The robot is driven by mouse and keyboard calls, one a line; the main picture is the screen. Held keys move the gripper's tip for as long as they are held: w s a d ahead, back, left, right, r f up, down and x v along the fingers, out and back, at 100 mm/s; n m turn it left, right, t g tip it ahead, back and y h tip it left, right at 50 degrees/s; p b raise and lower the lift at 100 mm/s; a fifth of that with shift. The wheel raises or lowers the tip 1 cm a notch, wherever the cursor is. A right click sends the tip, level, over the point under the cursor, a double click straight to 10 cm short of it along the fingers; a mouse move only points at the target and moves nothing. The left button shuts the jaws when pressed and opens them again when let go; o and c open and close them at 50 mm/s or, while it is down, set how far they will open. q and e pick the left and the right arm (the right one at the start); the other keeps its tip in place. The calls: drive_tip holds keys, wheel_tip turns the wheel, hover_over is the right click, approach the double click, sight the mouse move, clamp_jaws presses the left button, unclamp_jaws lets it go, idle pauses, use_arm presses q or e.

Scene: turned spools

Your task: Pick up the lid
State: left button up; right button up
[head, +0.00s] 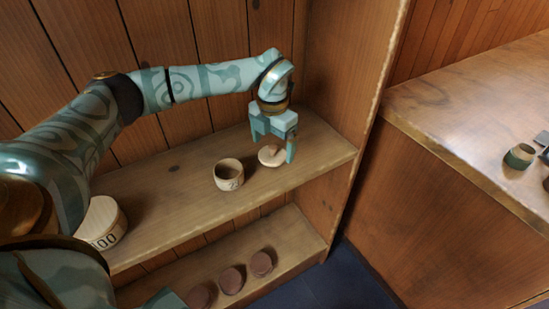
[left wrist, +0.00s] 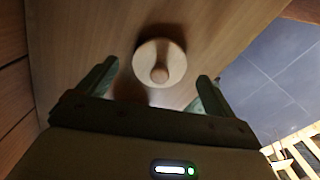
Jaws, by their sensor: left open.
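The lid (head: 269,157) is a round, pale wooden disc with a small knob. It lies on the upper shelf, right of an open wooden pot (head: 228,174) with dark marks on its side. My left gripper (head: 275,146) is open above the lid, its fingers pointing down. In the left wrist view the lid (left wrist: 160,55) shows between and just beyond the two open fingers (left wrist: 156,78), its knob facing the camera. Neither finger appears to touch it.
A larger pale tub (head: 104,222) marked with digits stands at the shelf's left. Several dark reddish round pieces (head: 232,279) lie on the lower shelf. The bookcase side wall (head: 345,130) rises right of the lid. A counter (head: 470,95) holds a small greenish cup (head: 519,156).

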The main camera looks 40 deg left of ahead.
use_arm(q)
wheel_tip(320, 180, down, 2)
drive_tip(key=shift+f, duration=0.1)
drive_tip(key=shift+r, duration=0.25)
drive_tip(key=shift+c, duration=0.6)
drive_tip(key=c, duration=0.9)
drive_tip(key=shift+c, duration=0.2)
